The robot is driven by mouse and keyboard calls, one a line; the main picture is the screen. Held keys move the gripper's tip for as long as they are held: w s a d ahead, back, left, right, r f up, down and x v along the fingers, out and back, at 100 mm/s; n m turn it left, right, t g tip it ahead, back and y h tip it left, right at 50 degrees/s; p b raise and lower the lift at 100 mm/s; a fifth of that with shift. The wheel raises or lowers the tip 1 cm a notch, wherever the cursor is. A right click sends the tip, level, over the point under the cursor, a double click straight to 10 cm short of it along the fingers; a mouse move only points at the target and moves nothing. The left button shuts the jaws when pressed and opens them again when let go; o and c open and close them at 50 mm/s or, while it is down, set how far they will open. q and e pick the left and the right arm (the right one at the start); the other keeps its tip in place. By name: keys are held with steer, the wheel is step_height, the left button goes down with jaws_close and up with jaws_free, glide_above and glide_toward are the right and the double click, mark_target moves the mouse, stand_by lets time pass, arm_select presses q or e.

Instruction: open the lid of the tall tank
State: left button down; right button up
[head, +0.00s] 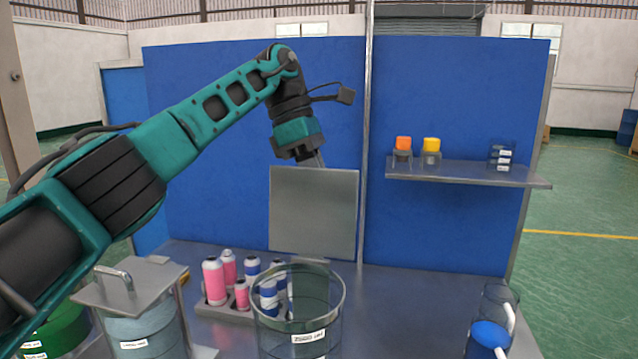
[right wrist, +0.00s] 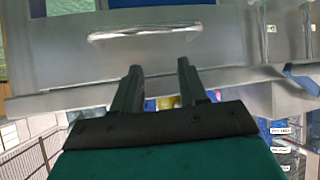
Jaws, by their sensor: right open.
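The tall tank (head: 335,318) is a clear cylinder with a white label at the front middle of the table; its round mouth is uncovered. A square grey plate, its lid (head: 313,215), stands upright behind the rim.
A second tank (head: 150,330) with a closed, handled square lid (head: 140,285) stands at the left. Pink and blue bottles (head: 215,282) sit in a rack behind the tall tank. A shelf (head: 470,174) holds orange and yellow pieces. Vessels with white handles stand front right.

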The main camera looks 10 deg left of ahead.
arm_select(q)
steer(key=shift+f, duration=0.35)
steer(key=c, duration=1.2)
jaws_free()
steer(key=shift+r, duration=0.1)
steer(key=shift+o, duration=0.2)
steer(key=shift+r, duration=0.2)
